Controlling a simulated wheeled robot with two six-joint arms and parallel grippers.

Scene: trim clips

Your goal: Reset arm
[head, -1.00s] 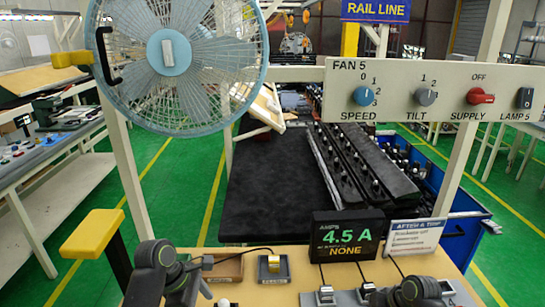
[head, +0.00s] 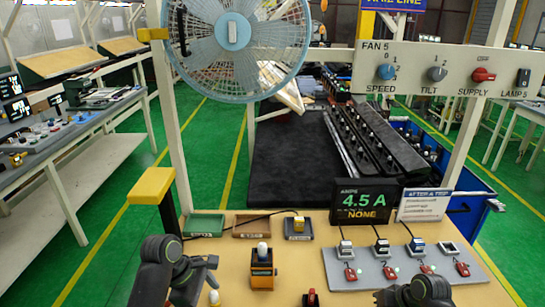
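Parts of my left arm (head: 172,268) show at the lower left, dark with green rings, over the near left of the wooden bench. Parts of my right arm (head: 418,292) show at the bottom right edge, in front of the grey plate. I make out no fingertips of either gripper. No object shows in a grip. An orange block with a white knob (head: 261,268) stands on the bench between the arms. The grey plate (head: 352,272) carries several switches and red clips. A display (head: 365,205) reads 4.5 A and NONE.
A caged fan (head: 232,40) and a control panel (head: 450,66) hang on a frame above the bench. Small trays (head: 204,225) line the bench's back edge. A yellow-topped post (head: 151,188) stands at the left. The bench middle has some bare wood.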

